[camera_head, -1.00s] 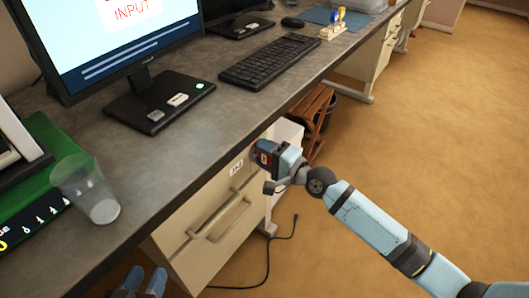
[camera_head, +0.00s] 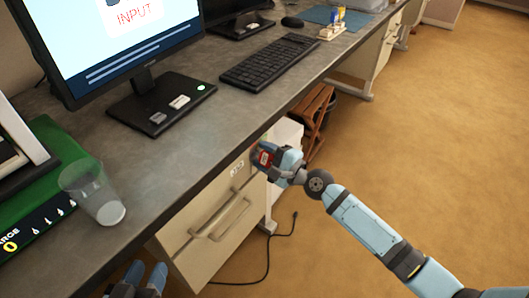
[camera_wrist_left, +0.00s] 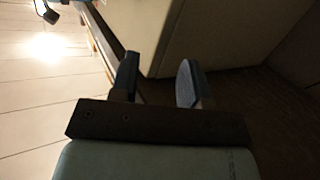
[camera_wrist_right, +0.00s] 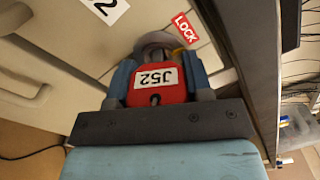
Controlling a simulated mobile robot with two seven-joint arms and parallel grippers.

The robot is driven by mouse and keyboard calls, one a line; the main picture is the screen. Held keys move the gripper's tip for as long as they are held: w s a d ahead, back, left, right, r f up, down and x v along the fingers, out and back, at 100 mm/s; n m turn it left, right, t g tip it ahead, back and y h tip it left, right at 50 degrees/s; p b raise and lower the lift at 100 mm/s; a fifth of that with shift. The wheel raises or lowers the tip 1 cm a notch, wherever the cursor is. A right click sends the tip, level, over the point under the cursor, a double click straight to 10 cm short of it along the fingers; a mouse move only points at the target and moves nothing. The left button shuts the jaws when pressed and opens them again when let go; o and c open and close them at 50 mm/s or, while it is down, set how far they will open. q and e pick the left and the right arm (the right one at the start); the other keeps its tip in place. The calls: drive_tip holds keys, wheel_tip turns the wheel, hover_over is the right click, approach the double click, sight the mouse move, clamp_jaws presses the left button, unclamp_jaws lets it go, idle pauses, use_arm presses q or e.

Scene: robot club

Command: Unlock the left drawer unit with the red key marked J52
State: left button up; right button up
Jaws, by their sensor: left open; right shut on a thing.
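The red key (camera_wrist_right: 146,98), with a white J52 label, is held between the fingers of my right gripper (camera_wrist_right: 157,85). Its front end meets a round grey lock (camera_wrist_right: 155,41) beside a red LOCK label (camera_wrist_right: 186,28); how deep it sits is hidden. In the head view my right gripper (camera_head: 265,157) is at the upper right of the front of the left drawer unit (camera_head: 195,258), beside its white number label (camera_head: 237,168). My left gripper (camera_head: 146,278) is open and empty, low in front of the desk; its spread fingers show in the left wrist view (camera_wrist_left: 157,80).
The grey desk top (camera_head: 170,150) overhangs the drawer unit close above my right gripper. A clear cup (camera_head: 95,195) stands near the desk's front edge. The drawer handle (camera_head: 222,220) sticks out below. A black cable (camera_head: 268,262) lies on the open floor.

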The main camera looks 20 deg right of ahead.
drive_tip(key=shift+m, duration=0.7)
drive_tip(key=shift+s+a+m+p, duration=0.1)
drive_tip(key=shift+m+p, duration=0.7)
drive_tip(key=shift+m, duration=0.3)
drive_tip(key=shift+f+m, duration=0.15)
drive_tip(key=shift+m, duration=0.45)
drive_tip(key=shift+a+m+p, duration=0.1)
drive_tip(key=shift+m+p, duration=1.05)
drive_tip(key=shift+m, duration=0.55)
drive_tip(key=shift+c, duration=0.2)
drive_tip(key=shift+p, duration=0.35)
